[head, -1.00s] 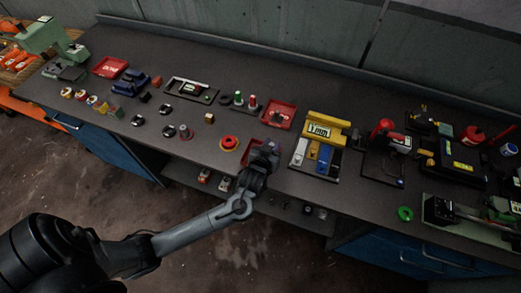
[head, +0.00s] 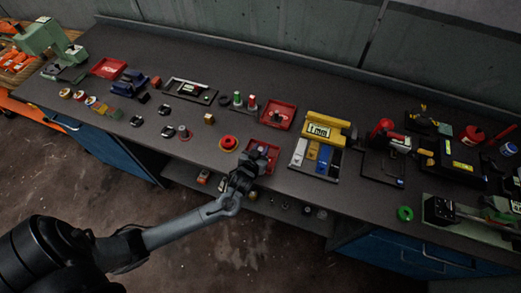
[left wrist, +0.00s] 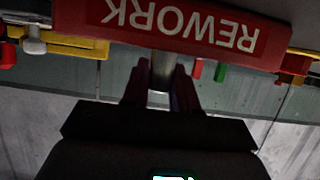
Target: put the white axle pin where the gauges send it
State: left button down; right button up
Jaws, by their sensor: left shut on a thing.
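My left gripper (head: 259,157) is at the front edge of the bench, by a small red tray (head: 275,145). In the left wrist view its two fingers (left wrist: 161,85) are shut on a pale grey-white pin (left wrist: 161,70), which I take for the axle pin. The pin's far end is hidden behind or against a red wall lettered REWORK (left wrist: 190,22), upside down in this view. I cannot tell whether the pin touches the tray. A yellow gauge (head: 325,128) with a lit display stands right of the tray; its reading is too small to be sure of. My right gripper is not in view.
A second red tray (head: 278,115) lies just behind, and another red tray (head: 109,67) at the far left. A red button (head: 228,143) is left of the gripper. Blue, white and yellow blocks sit below the gauge. A green ring (head: 405,213) lies at the right front.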

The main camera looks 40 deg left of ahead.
pick_arm(q)
jog(key=shift+f, duration=0.15)
jog(key=c, duration=0.9)
grip_release()
jog(key=shift+o, duration=0.2)
